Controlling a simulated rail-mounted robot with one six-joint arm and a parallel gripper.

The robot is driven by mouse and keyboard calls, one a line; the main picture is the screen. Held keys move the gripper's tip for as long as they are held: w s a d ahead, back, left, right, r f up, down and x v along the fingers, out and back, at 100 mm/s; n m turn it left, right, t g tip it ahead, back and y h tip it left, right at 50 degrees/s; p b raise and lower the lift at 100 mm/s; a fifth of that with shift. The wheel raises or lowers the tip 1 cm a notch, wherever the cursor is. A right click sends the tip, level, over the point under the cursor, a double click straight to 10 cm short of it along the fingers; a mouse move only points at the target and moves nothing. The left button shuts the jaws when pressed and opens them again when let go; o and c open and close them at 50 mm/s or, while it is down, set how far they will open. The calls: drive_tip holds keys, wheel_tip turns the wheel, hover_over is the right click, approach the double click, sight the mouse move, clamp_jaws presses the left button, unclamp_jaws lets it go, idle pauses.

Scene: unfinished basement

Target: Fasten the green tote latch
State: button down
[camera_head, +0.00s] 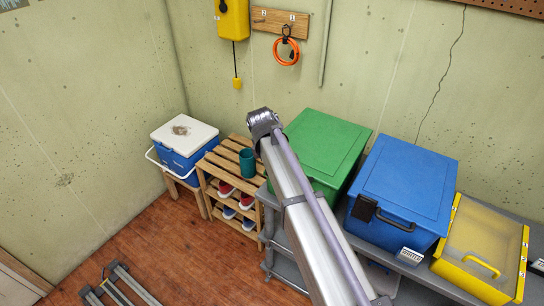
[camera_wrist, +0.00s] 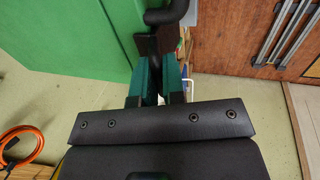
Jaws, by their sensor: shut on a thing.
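The green tote (camera_head: 327,142) stands shut on the grey shelving unit, partly hidden behind my arm. In the wrist view its green side (camera_wrist: 70,35) fills the upper left. A dark latch (camera_wrist: 153,45) hangs at the tote's edge, between the tips of my gripper (camera_wrist: 158,68). The gripper's two teal fingers are shut on this latch. A black handle (camera_wrist: 168,14) shows just above it. Whether the latch is engaged cannot be told. In the head view the gripper and the latch are hidden behind my arm.
A blue tote (camera_head: 405,185) with a black latch and a yellow clear-lidded box (camera_head: 484,240) stand to the right. A slatted wooden rack (camera_head: 225,160) with a teal cup (camera_head: 247,162) and a blue-white cooler (camera_head: 184,140) stand left. The wooden floor (camera_head: 170,260) in front is mostly clear.

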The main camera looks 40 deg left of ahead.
drive_tip(key=shift+w, duration=0.1)
drive_tip(key=c, duration=1.2)
unclamp_jaws()
drive_tip(key=shift+c, duration=0.2)
drive_tip(key=p+v, duration=1)
drive_tip(key=shift+r, duration=0.45)
